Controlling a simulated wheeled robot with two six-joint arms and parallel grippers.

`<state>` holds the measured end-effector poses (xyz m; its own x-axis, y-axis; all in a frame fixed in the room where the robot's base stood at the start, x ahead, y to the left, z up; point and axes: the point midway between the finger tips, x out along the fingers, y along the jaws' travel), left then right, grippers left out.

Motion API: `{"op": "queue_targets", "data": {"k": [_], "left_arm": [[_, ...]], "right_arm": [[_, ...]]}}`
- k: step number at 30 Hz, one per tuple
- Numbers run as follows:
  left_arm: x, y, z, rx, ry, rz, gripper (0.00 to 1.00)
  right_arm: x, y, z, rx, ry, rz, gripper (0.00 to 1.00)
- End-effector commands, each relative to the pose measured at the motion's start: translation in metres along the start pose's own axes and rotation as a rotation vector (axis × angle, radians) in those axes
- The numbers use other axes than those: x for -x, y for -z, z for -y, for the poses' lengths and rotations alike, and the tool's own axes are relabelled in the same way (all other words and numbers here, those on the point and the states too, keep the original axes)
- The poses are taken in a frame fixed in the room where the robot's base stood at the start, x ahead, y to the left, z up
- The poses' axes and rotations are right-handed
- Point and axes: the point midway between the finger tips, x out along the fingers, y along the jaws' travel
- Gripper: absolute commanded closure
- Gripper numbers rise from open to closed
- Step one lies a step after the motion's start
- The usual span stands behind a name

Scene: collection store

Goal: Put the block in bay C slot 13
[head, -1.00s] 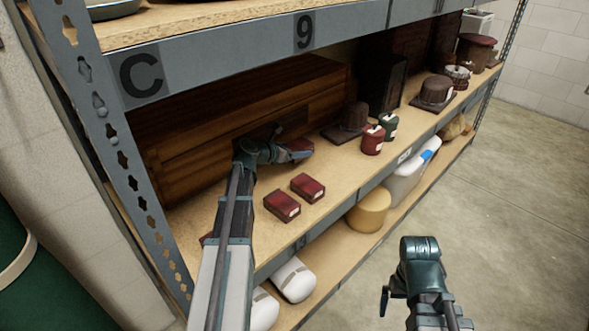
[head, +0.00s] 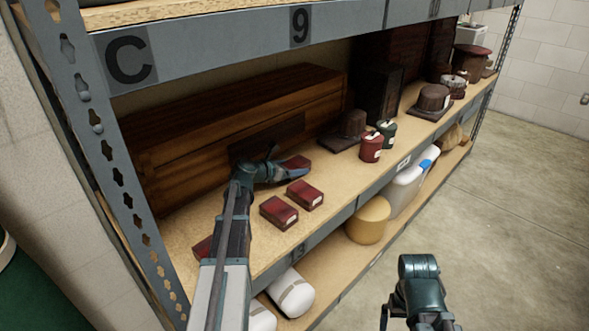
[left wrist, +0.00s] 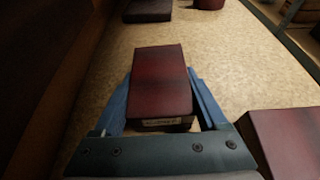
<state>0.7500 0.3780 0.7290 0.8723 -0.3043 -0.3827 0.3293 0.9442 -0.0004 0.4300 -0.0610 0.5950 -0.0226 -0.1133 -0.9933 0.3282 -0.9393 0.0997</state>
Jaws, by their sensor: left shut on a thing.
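My left gripper (head: 292,172) reaches over the shelf and is shut on a dark red block (head: 299,163). In the left wrist view, the held block (left wrist: 160,80) sits between the two blue fingers (left wrist: 160,105), with a pale label on its near end. It is low over the shelf board; I cannot tell whether it touches. The bay's upper beam carries a C plate (head: 131,60) and a 9 plate (head: 300,27).
Two similar red blocks (head: 305,195) (head: 279,213) lie nearer the front edge; another (head: 202,248) is partly behind my left arm. A long wooden chest (head: 230,125) stands behind. Red (head: 371,147) and green (head: 387,132) canisters and a brown hat (head: 352,123) stand to the right.

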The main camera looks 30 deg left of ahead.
Motion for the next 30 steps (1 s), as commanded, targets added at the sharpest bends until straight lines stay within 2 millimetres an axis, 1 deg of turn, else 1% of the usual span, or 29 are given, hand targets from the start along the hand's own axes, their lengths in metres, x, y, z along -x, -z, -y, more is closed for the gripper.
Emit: {"op": "queue_targets", "data": {"k": [1, 3, 5, 12, 17, 20, 30], "left_arm": [[-0.001, 0.001, 0.000, 0.000, 0.000, 0.000, 0.22], [0.000, 0.001, 0.000, 0.000, 0.000, 0.000, 0.09], [0.000, 0.001, 0.000, 0.000, 0.000, 0.000, 0.00], [0.000, 0.000, 0.000, 0.000, 0.000, 0.000, 0.00], [0.004, -0.004, 0.000, 0.000, 0.000, 0.000, 0.00], [0.016, -0.003, 0.001, 0.001, -0.001, -0.001, 0.00], [0.069, -0.004, 0.001, 0.002, -0.002, 0.000, 0.00]], "right_arm": [[-0.002, 0.000, 0.000, 0.000, 0.000, 0.000, 0.00], [-0.001, 0.000, 0.000, 0.000, 0.000, 0.000, 0.00], [-0.001, 0.000, 0.000, 0.000, 0.000, 0.000, 0.00], [0.000, 0.000, 0.000, 0.000, 0.000, 0.000, 0.00], [0.005, 0.000, 0.000, 0.000, 0.000, 0.000, 0.00], [0.009, -0.001, -0.001, 0.000, 0.001, 0.000, 0.00], [0.030, -0.002, -0.002, -0.001, 0.005, 0.000, 0.00]]}}
